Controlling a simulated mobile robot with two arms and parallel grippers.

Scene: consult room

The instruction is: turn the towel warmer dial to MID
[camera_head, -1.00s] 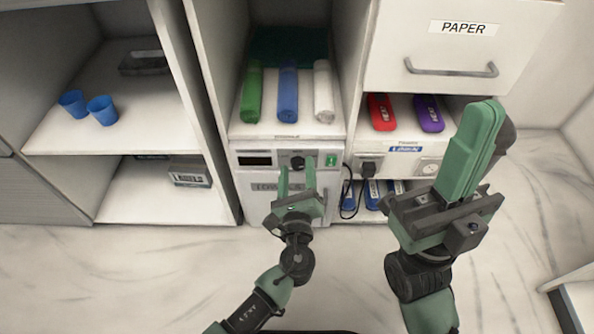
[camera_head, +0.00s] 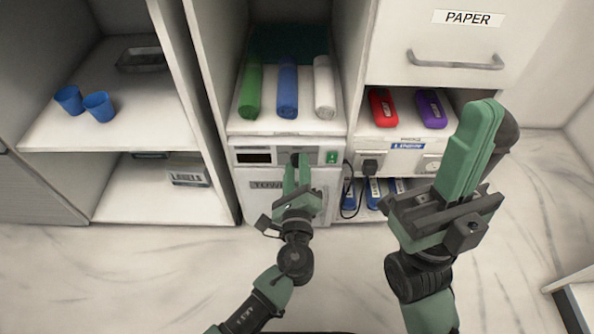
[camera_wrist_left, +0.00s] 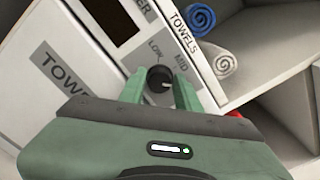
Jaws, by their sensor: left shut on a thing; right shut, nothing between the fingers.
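The towel warmer (camera_head: 240,186) is a white box in the middle bay. Its dark round dial (camera_wrist_left: 158,77) shows in the left wrist view, beside the printed words LOW and MID. A pale mark shows on the dial's lower right, but I cannot tell its setting. My left gripper (camera_head: 298,160) is shut on the dial, with a green finger on either side; its fingers also show in the left wrist view (camera_wrist_left: 160,90). In the head view the fingers partly hide the dial. My right gripper (camera_head: 490,108) is shut and empty, raised at the right.
A green switch (camera_head: 332,157) sits right of the dial, and a dark display (camera_head: 254,157) left of it. Green, blue and white rolled towels (camera_head: 287,90) lie on the shelf above. A black cord (camera_head: 350,195) hangs from a plug at the right. Blue cups (camera_head: 99,107) stand at left.

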